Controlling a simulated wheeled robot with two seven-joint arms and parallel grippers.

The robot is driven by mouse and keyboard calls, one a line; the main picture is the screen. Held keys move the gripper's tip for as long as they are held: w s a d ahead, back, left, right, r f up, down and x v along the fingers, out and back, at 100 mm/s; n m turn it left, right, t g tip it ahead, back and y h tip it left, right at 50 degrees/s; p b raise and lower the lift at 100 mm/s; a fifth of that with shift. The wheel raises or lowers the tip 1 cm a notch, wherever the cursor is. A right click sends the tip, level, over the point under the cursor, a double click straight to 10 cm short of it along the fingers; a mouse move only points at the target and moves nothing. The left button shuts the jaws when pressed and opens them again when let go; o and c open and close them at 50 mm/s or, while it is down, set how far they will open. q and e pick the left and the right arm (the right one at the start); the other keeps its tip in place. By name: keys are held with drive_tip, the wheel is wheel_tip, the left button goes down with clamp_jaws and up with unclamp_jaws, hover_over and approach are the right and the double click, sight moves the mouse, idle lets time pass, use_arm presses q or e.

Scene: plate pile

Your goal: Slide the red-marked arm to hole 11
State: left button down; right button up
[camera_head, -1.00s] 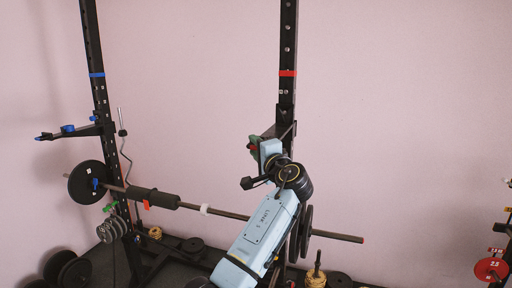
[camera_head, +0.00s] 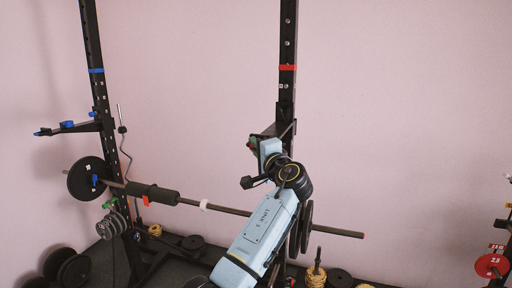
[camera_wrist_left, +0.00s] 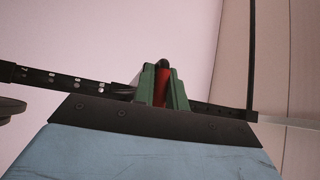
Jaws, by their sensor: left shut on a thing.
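The red-marked arm (camera_head: 285,113) is a black bracket on the right upright, below the upright's red band (camera_head: 288,68). My left gripper (camera_head: 259,147) is at this arm, and my wrist and forearm cover much of it from the front. In the left wrist view the green fingers (camera_wrist_left: 161,88) are shut on a red piece with a dark round end (camera_wrist_left: 163,76). The upright (camera_head: 289,30) has a row of holes; their numbers are too small to read. My right gripper is out of view.
A blue-marked arm (camera_head: 78,128) sits on the left upright (camera_head: 92,40). A loaded barbell (camera_head: 235,211) crosses low behind my left forearm. Several plates (camera_head: 67,266) stand at the lower left, and a red plate (camera_head: 490,266) is at the right edge.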

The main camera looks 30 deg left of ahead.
use_arm(q)
wheel_tip(320, 180, down, 6)
drive_tip(key=b, duration=0.3)
drive_tip(key=c, duration=1.5)
unclamp_jaws()
drive_tip(key=shift+f, duration=0.1)
drive_tip(key=b+v, duration=0.3)
drive_tip(key=v, duration=1)
drive_tip(key=shift+d, duration=0.15)
drive_tip(key=shift+f, duration=0.1)
